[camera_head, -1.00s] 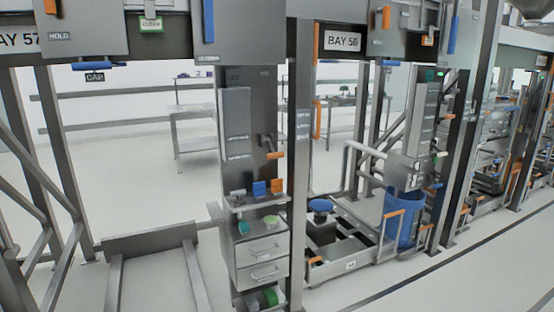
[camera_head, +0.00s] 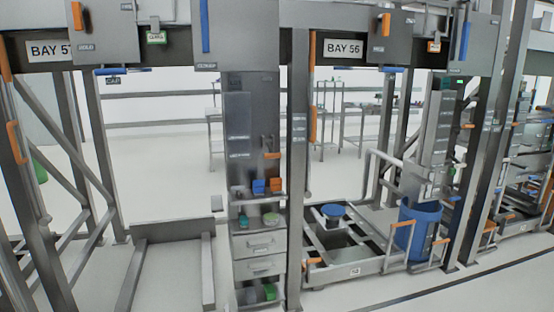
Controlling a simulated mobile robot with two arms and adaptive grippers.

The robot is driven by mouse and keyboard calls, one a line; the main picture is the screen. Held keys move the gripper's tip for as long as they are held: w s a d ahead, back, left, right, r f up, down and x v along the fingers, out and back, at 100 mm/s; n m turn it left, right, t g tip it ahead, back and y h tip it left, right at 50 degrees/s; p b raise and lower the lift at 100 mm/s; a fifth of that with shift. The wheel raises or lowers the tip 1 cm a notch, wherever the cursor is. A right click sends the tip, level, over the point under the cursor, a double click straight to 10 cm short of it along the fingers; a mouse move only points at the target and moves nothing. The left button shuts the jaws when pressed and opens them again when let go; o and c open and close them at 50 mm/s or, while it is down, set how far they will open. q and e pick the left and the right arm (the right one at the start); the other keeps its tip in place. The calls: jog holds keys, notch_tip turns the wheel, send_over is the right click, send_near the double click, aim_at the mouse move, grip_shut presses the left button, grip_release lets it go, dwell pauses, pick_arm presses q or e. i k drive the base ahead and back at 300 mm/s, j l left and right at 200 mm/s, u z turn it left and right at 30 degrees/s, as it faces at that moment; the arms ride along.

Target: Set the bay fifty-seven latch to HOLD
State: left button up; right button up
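The bay sign at upper left, partly covered by a grey box, reads "BAY 5" with its last digit cut off (camera_head: 48,50). The grey box (camera_head: 108,35) beside it carries a small label that looks like HOLD (camera_head: 86,48). An upright orange handle (camera_head: 77,15) is on the left part of this box. A horizontal blue bar (camera_head: 122,71) is under the box, above a CAP label (camera_head: 113,81). The latch's present setting cannot be read for certain. Neither of my grippers is in view.
A central grey column (camera_head: 254,130) with drawers and small coloured items stands between the bays. The BAY 56 sign (camera_head: 343,48) is right of it, above a low cart frame (camera_head: 365,268) and a blue bin (camera_head: 417,228). A low grey frame (camera_head: 175,230) stands on the left floor.

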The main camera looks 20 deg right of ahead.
aim_at(272, 155)
jog(key=l+u, duration=0.3)
jog(key=l, duration=0.45)
jog(key=l+u, duration=0.3)
jog(key=l, duration=0.5)
jog(key=l+u, duration=0.25)
jog(key=l, duration=0.55)
jog(key=k, duration=0.05)
